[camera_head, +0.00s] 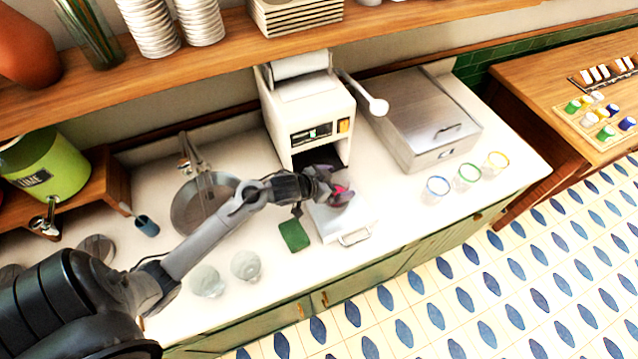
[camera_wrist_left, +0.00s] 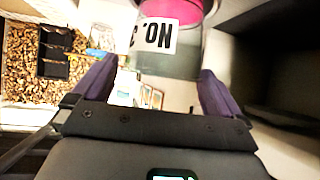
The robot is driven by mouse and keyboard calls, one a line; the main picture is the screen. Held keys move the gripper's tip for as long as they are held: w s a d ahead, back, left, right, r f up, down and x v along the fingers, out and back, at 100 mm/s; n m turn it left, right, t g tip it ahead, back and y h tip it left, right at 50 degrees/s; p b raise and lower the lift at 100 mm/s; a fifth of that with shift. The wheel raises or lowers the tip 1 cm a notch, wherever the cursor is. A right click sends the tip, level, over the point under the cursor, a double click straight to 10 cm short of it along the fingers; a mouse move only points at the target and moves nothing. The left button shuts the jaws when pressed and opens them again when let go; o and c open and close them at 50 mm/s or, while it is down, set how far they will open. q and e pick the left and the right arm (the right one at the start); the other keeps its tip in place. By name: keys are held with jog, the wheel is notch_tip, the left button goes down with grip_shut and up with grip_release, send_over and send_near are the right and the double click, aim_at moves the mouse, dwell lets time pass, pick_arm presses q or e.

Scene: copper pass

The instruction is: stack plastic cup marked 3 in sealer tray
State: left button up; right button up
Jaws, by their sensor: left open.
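A clear plastic cup with a pink band (camera_head: 341,193) is at the sealer tray (camera_head: 332,228), the pale pulled-out tray with a handle below the white sealer machine (camera_head: 306,112). In the left wrist view the cup (camera_wrist_left: 168,62) shows a white "NO." label, upside down; its digit is partly cut off and I cannot read it surely. My left gripper (camera_head: 335,188) is open, its purple fingers on either side of the cup (camera_wrist_left: 160,88). The gripper hides part of the cup and tray, so I cannot tell whether the cup rests on the tray. My right gripper is not in view.
Clear cups with blue (camera_head: 437,188), green (camera_head: 467,176) and yellow (camera_head: 496,164) rims stand right of the tray. A green cloth or sponge (camera_head: 294,235) lies left of it. A steel box (camera_head: 420,115) stands behind the cups. Two glass vessels (camera_head: 245,265) stand near the front edge.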

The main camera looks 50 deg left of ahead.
pick_arm(q)
jog(key=p+v, duration=0.1)
jog(key=v, duration=1)
jog(key=s+d+f+g, duration=0.2)
jog(key=s+d+g, duration=0.1)
jog(key=s+d, duration=0.3)
jog(key=s+d+f+g+y, duration=0.1)
jog(key=s+d+f+g, duration=0.1)
jog(key=s+d+g, duration=0.2)
jog(key=s+d, duration=0.3)
jog(key=s, duration=0.4)
jog(key=shift+d+f+y, duration=0.2)
jog(key=shift+f+y, duration=0.1)
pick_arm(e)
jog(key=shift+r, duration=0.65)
pick_arm(q)
jog(key=shift+r, duration=0.1)
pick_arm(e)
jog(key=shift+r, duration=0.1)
